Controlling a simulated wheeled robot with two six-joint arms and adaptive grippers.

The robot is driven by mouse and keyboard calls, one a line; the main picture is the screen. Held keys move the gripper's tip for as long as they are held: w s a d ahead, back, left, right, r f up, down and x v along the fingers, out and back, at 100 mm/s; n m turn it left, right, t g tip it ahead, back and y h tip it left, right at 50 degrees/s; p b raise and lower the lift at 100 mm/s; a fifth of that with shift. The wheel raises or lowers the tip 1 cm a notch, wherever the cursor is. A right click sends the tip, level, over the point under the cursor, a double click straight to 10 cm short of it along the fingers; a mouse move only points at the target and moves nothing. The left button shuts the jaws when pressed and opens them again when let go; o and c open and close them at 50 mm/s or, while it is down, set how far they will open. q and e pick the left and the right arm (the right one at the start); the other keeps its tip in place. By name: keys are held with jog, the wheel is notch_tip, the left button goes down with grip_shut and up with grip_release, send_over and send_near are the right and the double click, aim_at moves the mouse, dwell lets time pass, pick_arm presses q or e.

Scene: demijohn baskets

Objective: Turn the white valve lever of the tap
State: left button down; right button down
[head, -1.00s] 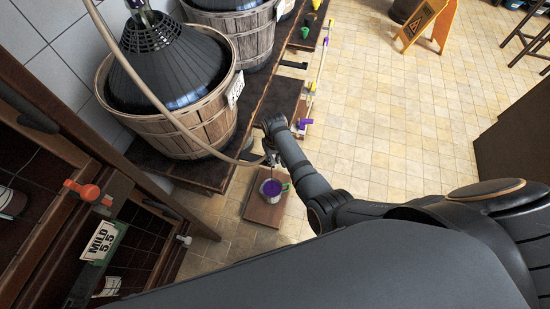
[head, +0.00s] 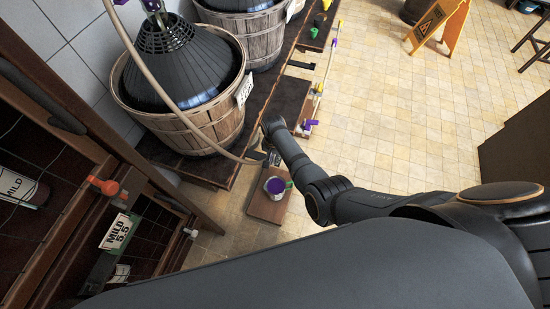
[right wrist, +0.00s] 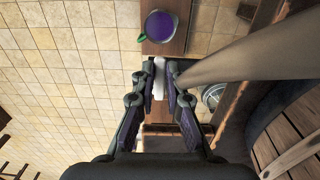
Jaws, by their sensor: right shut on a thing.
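The white valve lever (right wrist: 158,79) shows in the right wrist view, between the two fingertips of my right gripper (right wrist: 160,72). The gripper is shut on it. In the head view my right gripper (head: 268,155) is small and dark, at the end of the beige hose (head: 170,85), and the lever cannot be made out there. The tap's body is mostly hidden by the gripper. A jug (head: 275,187) with purple contents and a green handle stands just below the tap. It also shows beyond the fingertips in the right wrist view (right wrist: 160,27). My left gripper is not in view.
A wicker-slatted basket (head: 195,130) with a dark demijohn stands on the dark bench (head: 210,172). The jug stands on a low wooden board (head: 266,210). A dark rack with a "MILD 5.5" sign (head: 117,232) is at left.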

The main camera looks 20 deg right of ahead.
dwell(0.3)
jog(key=c, duration=1.4)
grip_release()
jog(key=shift+o, duration=0.2)
